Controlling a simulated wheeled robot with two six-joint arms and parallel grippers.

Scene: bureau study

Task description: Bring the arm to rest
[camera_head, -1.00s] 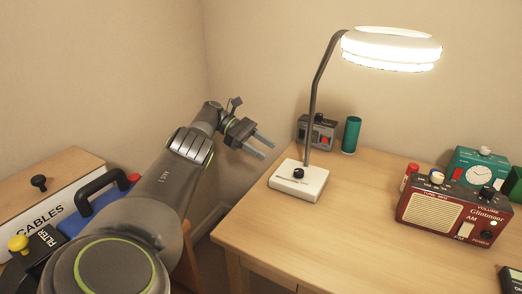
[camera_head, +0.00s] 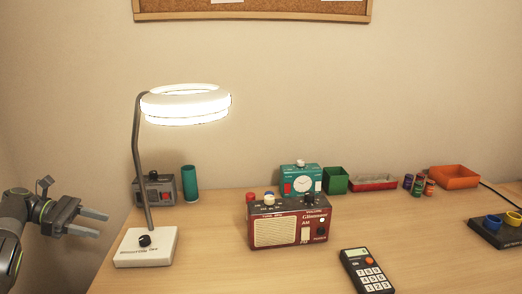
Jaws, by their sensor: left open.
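My left gripper (camera_head: 92,223) is at the left edge of the view, beside the desk's left end. Its two grey fingers are apart with nothing between them, pointing right toward the lamp base. The fingers are a little left of the white lamp base (camera_head: 146,256) and look apart from it. Part of my left arm shows behind it at the left edge. My right gripper is not in view.
The lit lamp (camera_head: 186,104) stands on the wooden desk (camera_head: 215,270). Behind it are a grey device (camera_head: 157,188) and a green cylinder (camera_head: 190,184).

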